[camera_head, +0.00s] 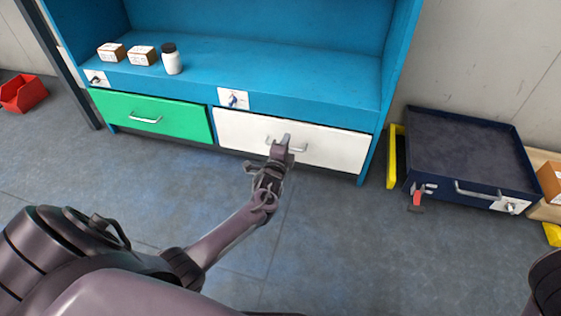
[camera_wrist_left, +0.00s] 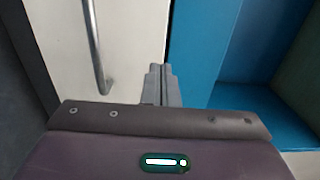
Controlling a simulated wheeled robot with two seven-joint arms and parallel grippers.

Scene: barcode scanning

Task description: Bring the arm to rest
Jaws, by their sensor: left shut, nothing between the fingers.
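My left gripper (camera_head: 284,143) is shut and empty. In the head view it is in front of the white drawer (camera_head: 345,149) of the blue shelf unit, overlapping the drawer's handle in the picture. I cannot tell whether it touches the drawer. In the left wrist view the closed fingers (camera_wrist_left: 161,84) show against the edge between the white drawer front (camera_wrist_left: 135,40) and the blue frame. A metal handle (camera_wrist_left: 95,50) is to their left. Part of my right arm shows at the lower right edge of the head view; its gripper is out of view.
On the blue shelf (camera_head: 270,75) stand two small boxes (camera_head: 142,55) (camera_head: 111,53) and a white bottle (camera_head: 171,62). A green drawer (camera_head: 150,114) is shut at left. A dark blue toolbox (camera_head: 465,145) stands at right, a red bin (camera_head: 22,93) far left. The floor between is clear.

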